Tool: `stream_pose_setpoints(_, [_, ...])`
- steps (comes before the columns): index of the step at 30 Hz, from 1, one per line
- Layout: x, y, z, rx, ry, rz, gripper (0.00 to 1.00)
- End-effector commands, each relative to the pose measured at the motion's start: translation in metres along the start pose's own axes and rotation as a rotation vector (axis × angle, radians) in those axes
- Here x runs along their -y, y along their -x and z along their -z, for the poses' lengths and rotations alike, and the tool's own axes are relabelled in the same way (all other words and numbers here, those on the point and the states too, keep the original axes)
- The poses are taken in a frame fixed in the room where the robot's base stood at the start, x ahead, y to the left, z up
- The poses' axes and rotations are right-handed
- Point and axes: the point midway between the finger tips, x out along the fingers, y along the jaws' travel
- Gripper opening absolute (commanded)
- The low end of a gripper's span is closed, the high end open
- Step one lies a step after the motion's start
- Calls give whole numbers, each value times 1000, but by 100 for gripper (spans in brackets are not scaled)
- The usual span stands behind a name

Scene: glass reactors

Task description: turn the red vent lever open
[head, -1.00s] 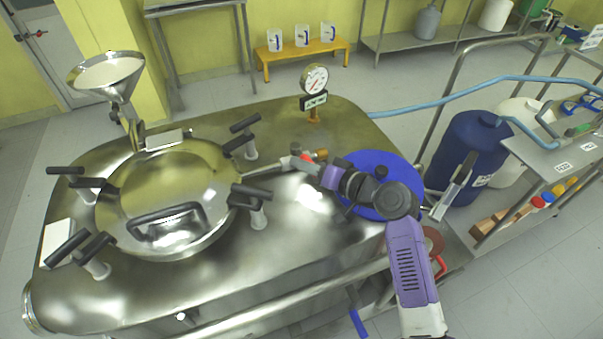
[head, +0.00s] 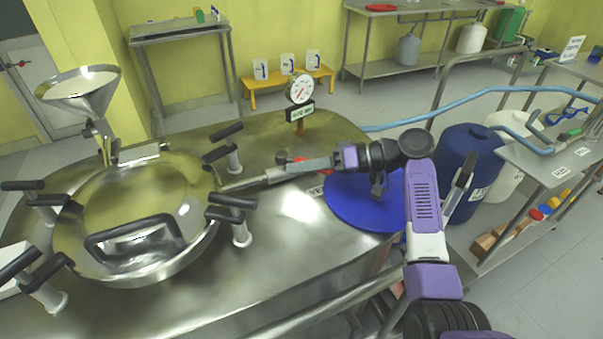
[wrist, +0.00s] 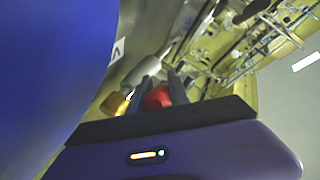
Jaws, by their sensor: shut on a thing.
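The red vent lever (wrist: 158,97) shows between the fingers of my gripper (wrist: 155,100) in the wrist view, and the fingers are shut on it. A brass-coloured fitting (wrist: 115,103) and a pale metal cylinder (wrist: 145,70) are close beside it. In the head view, my gripper (head: 284,170) reaches left over the steel vessel lid (head: 320,130). Only a small bit of red (head: 297,159) shows behind it; most of the lever is hidden, so its angle cannot be told.
A round pressure gauge (head: 300,88) stands just behind the gripper. A round hatch (head: 140,205) with black clamp handles lies to the left. A large blue disc (head: 365,205) is under my wrist. A blue drum (head: 468,160) and a side table are at the right.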

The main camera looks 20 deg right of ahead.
Motion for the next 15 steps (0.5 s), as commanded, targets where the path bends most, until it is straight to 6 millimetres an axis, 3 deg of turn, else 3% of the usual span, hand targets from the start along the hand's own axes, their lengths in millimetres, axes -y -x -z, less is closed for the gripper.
stream_pose_setpoints(13, [-1,0,0,6,0,4,0])
stream_pose_setpoints(14, [-1,0,0,6,0,4,26])
stream_pose_setpoints(15, [-1,0,0,6,0,4,34])
